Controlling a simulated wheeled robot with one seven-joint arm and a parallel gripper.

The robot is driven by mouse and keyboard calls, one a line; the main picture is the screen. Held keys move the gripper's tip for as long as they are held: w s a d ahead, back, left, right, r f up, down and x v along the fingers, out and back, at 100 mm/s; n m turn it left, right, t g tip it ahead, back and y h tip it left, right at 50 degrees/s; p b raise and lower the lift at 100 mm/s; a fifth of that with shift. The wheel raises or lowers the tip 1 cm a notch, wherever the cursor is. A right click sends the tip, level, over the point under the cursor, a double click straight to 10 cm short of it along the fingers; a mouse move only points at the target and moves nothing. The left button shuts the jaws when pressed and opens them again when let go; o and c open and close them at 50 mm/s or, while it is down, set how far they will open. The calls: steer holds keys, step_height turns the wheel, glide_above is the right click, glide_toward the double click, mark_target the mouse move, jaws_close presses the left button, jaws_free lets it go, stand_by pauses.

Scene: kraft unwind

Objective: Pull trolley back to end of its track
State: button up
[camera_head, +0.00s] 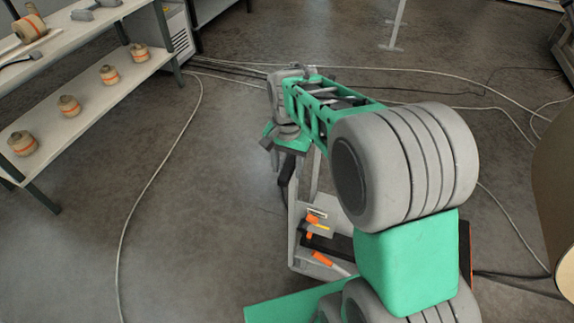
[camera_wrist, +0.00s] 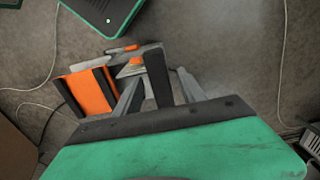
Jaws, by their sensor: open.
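A grey trolley (camera_head: 294,250) stands on the floor below my arm, with orange-handled tools (camera_head: 322,258) in its tray. My arm hides much of its right side. My gripper (camera_head: 280,154) is open above the trolley's upper end, near its grey uprights. I cannot tell if it touches them. In the wrist view, a dark finger (camera_wrist: 157,80) stands in front of the trolley's grey bars (camera_wrist: 190,86), and the other finger is not clear. An orange panel with black strips (camera_wrist: 90,92) is beside the trolley. The track cannot be made out.
A shelf rack (camera_head: 88,95) with several tan rolls stands at the left. Pale cables (camera_head: 150,185) cross the floor. A large brown roll (camera_head: 555,190) is at the right edge. The floor left of the trolley is clear apart from a cable.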

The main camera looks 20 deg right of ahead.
steer(key=shift+c, duration=0.3)
jaws_close()
stand_by(1.0)
